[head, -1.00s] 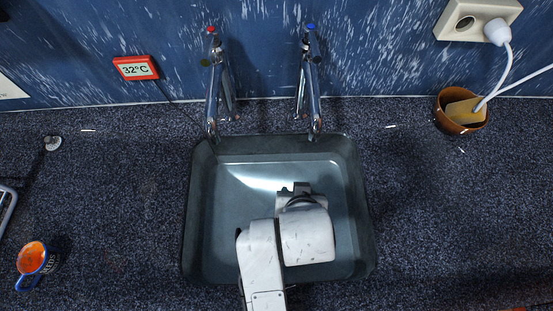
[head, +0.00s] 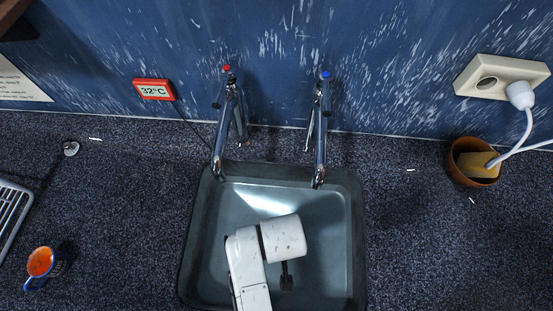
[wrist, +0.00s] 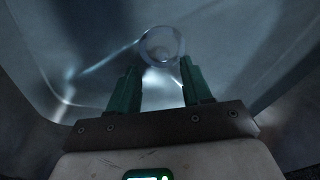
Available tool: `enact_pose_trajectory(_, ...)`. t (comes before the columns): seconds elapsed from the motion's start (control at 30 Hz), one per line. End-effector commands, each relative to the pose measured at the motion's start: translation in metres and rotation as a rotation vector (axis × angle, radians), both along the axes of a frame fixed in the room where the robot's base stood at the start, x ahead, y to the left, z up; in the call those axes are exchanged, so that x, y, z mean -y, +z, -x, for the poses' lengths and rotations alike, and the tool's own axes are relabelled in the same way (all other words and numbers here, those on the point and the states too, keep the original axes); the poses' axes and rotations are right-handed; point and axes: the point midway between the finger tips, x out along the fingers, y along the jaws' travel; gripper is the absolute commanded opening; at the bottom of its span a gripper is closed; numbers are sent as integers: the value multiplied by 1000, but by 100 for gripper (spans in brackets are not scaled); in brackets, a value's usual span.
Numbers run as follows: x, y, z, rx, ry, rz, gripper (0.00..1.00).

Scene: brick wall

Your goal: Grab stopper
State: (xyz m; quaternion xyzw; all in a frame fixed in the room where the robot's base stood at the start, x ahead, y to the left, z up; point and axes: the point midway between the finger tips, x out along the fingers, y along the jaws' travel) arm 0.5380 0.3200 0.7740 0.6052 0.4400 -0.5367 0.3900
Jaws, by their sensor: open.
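A small round metal piece, which looks like the stopper (head: 71,148), lies on the dark counter left of the sink in the head view. My gripper (wrist: 160,65) has two green fingers, which stand apart with nothing held between them in the wrist view. Beyond the fingertips is a pale round ring (wrist: 162,45) on the sink floor, which looks like the drain. In the head view my arm reaches into the grey sink (head: 358,235), to the right of the metal piece and well away from it. The fingers are mostly hidden there.
Two chrome taps, one with a red top (head: 227,68) and one with a blue top (head: 326,74), overhang the sink's back. A brown pot (head: 462,173) stands at right. The counter around the metal piece is clear.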

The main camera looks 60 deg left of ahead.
Motion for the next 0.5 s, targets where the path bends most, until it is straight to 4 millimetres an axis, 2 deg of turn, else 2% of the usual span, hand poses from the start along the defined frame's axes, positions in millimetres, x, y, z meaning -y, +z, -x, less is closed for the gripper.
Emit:
enact_pose_trajectory(0.27, -6, -38, 2, -1, 0, 2, 49)
enact_pose_trajectory(0.5, -7, -45, 1, 0, 0, -1, 49)
